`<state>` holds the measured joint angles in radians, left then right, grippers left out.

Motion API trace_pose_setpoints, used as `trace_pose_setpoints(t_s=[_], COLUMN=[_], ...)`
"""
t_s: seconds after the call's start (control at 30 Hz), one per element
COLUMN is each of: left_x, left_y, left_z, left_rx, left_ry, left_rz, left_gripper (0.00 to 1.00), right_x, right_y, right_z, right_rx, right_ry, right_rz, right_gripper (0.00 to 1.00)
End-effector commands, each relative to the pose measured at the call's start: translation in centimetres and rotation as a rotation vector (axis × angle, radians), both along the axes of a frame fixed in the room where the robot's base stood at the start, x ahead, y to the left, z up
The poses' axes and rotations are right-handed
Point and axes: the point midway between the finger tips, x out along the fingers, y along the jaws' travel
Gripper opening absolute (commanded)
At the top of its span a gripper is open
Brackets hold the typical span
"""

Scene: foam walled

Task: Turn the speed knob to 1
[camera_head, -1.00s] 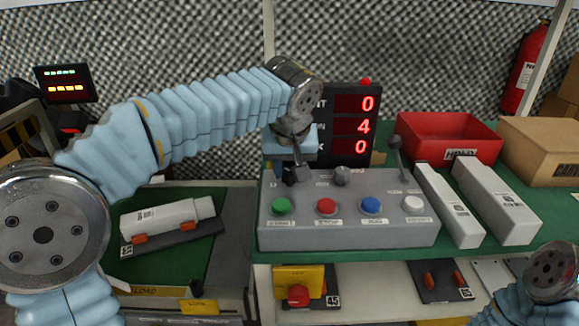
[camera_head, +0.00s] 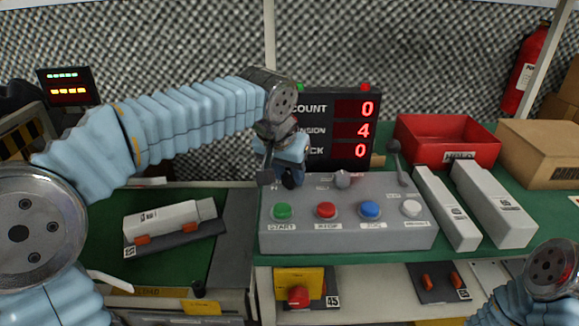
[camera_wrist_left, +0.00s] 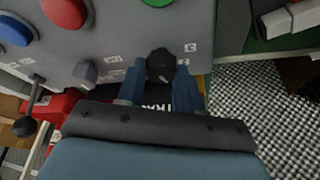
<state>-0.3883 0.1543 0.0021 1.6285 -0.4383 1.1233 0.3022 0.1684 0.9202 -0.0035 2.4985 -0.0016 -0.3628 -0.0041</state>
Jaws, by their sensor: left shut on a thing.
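The dark speed knob (camera_wrist_left: 160,65) stands at the panel's edge in the wrist view, between the two blue fingers of my left gripper (camera_wrist_left: 157,85), which is shut on it. Small number labels lie around it; its exact pointer setting is hard to read. In the head view my left gripper (camera_head: 290,168) is over the back left of the grey control box (camera_head: 345,242), largely hiding the knob (camera_head: 291,180). My right gripper is out of view; only part of my right arm shows at the lower right.
The box carries green, red, blue and white buttons, a grey knob (camera_head: 342,180) and a lever (camera_head: 398,165). A display (camera_head: 340,125) behind reads 0, 4, 0. Grey bars (camera_head: 492,203) and a red bin (camera_head: 445,140) are to the right.

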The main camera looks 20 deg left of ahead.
Motion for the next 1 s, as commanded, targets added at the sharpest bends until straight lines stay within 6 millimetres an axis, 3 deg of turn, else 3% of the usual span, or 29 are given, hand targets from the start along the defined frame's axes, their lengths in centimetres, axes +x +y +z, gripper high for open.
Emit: trace_pose_setpoints(t_s=[0.43, 1.0], left_x=[0.1, 0.1], left_y=[0.2, 0.2], left_z=[0.2, 0.0], left_rx=[0.000, 0.001], left_ry=[-0.001, 0.000], left_rz=[-0.285, -0.358], left_gripper=[0.05, 0.05], right_x=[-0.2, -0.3], right_y=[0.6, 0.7], right_z=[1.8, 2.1], right_rx=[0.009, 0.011], right_ry=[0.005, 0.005], right_rz=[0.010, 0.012], right_gripper=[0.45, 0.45])
